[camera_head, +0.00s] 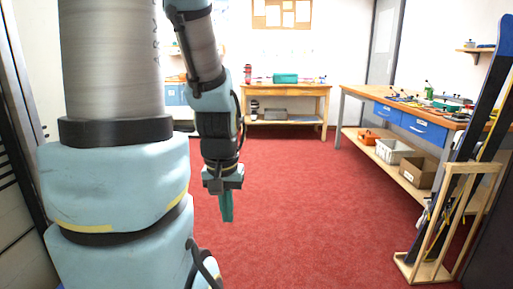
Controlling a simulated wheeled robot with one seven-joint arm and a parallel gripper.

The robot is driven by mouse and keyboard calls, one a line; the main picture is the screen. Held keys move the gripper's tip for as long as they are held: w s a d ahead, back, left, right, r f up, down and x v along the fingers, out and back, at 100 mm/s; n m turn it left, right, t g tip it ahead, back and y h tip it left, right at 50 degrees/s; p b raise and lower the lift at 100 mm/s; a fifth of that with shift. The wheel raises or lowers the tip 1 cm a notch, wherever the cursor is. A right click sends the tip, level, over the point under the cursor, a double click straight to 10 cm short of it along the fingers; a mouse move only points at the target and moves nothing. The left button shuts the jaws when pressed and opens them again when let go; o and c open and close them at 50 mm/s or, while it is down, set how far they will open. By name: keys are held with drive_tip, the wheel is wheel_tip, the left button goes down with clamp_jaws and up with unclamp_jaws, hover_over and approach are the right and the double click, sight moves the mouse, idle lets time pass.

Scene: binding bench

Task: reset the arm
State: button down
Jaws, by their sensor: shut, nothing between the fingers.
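My gripper (226,207) hangs at the end of my arm, pointing down over the red floor, left of the picture's middle. Its teal fingers are together, with nothing seen between them. It is apart from the benches and touches nothing that I can see. My large arm links fill the left side of the view and hide part of the room behind them.
A wooden workbench (448,120) with blue drawers, small tools and a lower shelf of boxes stands at right. Skis (487,95) lean in a wooden rack (460,190) at front right. A wooden table (306,90) stands at the back. The red floor (310,200) between is clear.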

wheel_tip(320, 180, up, 14)
drive_tip(key=p, duration=1.1)
drive_tip(key=shift+p, duration=0.3)
